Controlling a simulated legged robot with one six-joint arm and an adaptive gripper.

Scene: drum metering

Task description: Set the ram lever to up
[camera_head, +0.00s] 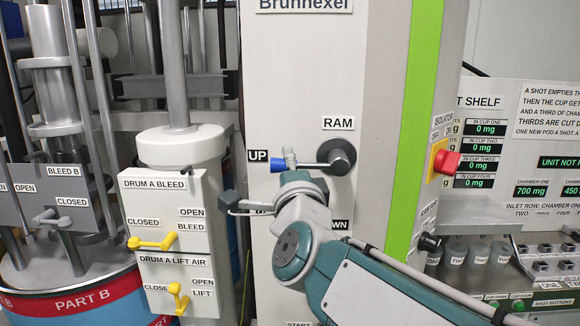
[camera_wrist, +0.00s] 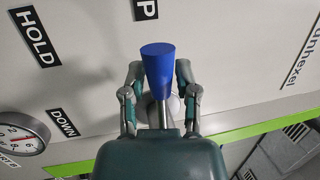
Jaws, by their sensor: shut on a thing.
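The ram lever has a dark round hub (camera_head: 342,157) under the RAM label and a grey rod running left to a blue handle (camera_head: 277,166). The rod lies nearly level, with the blue tip just right of and slightly below the UP label (camera_head: 258,155). My gripper (camera_head: 289,160) is shut on the lever at the handle. In the wrist view the blue handle (camera_wrist: 158,65) stands between my gripper's two fingers (camera_wrist: 160,88). The HOLD label (camera_wrist: 37,37) and DOWN label (camera_wrist: 63,122) show there. My arm hides part of the lever panel in the head view.
Left of the lever is the Drum A box with a yellow bleed handle (camera_head: 153,243) and a yellow lift-air handle (camera_head: 178,297). A red isolator knob (camera_head: 446,162) sticks out at right. A gauge (camera_wrist: 22,133) shows in the wrist view.

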